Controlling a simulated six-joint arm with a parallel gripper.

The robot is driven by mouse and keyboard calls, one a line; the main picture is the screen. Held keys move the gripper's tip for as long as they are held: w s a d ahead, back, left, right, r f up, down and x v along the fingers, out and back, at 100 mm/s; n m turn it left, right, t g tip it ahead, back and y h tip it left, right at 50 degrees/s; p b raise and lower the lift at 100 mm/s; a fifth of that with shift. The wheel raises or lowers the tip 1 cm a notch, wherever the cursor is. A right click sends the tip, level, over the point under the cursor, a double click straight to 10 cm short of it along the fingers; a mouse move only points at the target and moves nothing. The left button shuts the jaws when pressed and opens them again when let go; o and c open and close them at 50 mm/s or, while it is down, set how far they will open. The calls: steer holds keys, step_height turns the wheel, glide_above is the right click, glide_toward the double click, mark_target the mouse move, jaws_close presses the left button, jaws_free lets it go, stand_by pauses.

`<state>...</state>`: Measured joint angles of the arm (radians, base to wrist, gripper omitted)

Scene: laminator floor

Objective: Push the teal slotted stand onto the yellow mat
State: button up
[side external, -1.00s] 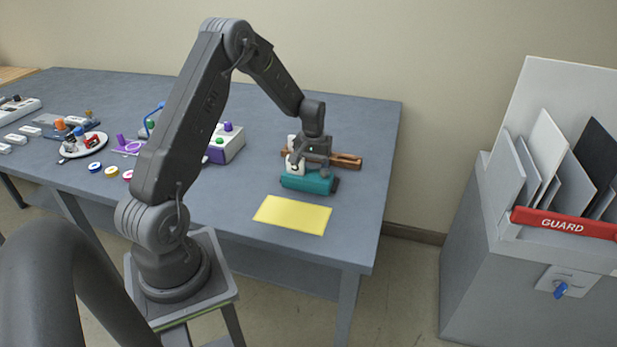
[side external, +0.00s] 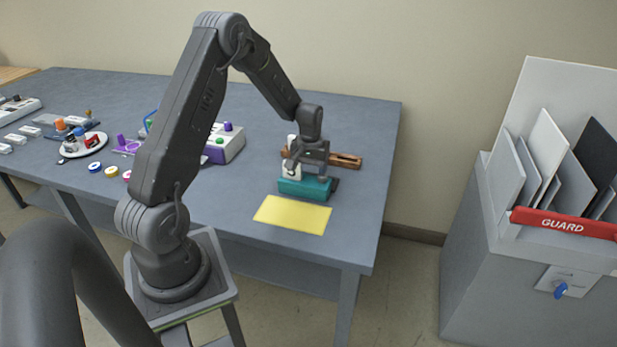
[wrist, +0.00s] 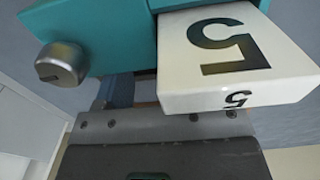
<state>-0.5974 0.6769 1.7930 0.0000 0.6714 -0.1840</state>
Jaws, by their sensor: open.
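The teal slotted stand (side external: 308,189) lies on the grey table at the far edge of the yellow mat (side external: 292,214). Its near side seems to reach the mat's edge; contact cannot be told exactly. In the wrist view the stand (wrist: 100,28) fills the top, with a metal knob on its left end. My gripper (side external: 307,174) is open, low behind and above the stand. Its fingertips are partly hidden.
A brown wooden slotted piece (side external: 346,160) lies behind my gripper. A white and purple box (side external: 224,145) stands to the left, with a white plate (side external: 84,146) and colored rings beyond. The table in front of and right of the mat is clear.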

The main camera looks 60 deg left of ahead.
mark_target(302, 185)
steer(key=shift+s+d, duration=0.85)
steer(key=shift+s, duration=0.05)
steer(key=shift+s+d, duration=0.9)
steer(key=shift+s+d, duration=0.1)
stand_by(0.3)
steer(key=shift+s+d, duration=0.75)
steer(key=shift+d, duration=0.05)
steer(key=shift+s, duration=0.1)
steer(key=shift+s+d, duration=0.5)
steer(key=shift+d, duration=0.05)
